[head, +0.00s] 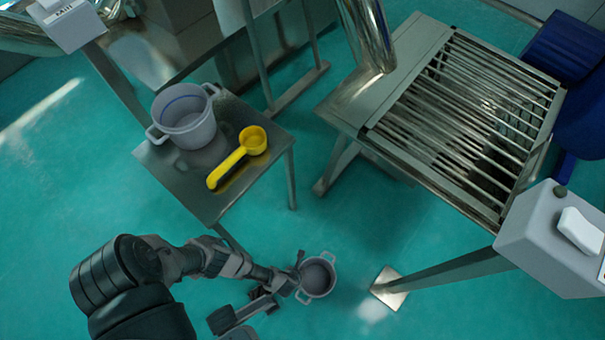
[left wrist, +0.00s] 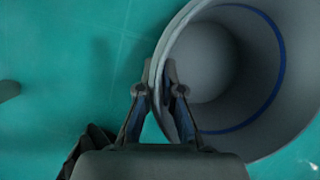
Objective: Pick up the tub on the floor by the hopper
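The grey tub (head: 318,279) stands on the green floor at the lower middle of the head view, open side up and with small side handles. It fills the right of the left wrist view (left wrist: 232,60), where a blue line runs around its inside. My left gripper (head: 296,273) is at the tub's left rim. In the left wrist view my left gripper (left wrist: 158,85) has one finger outside the wall and one inside, both close against the rim; it looks shut on it. I do not make out my right gripper.
A metal side table (head: 217,205) stands above left of the tub, bearing another grey tub (head: 186,115) and a yellow scoop (head: 238,158). The sieve with its slatted top (head: 465,110) is at upper right. A support leg with a foot plate (head: 389,288) stands right of the tub.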

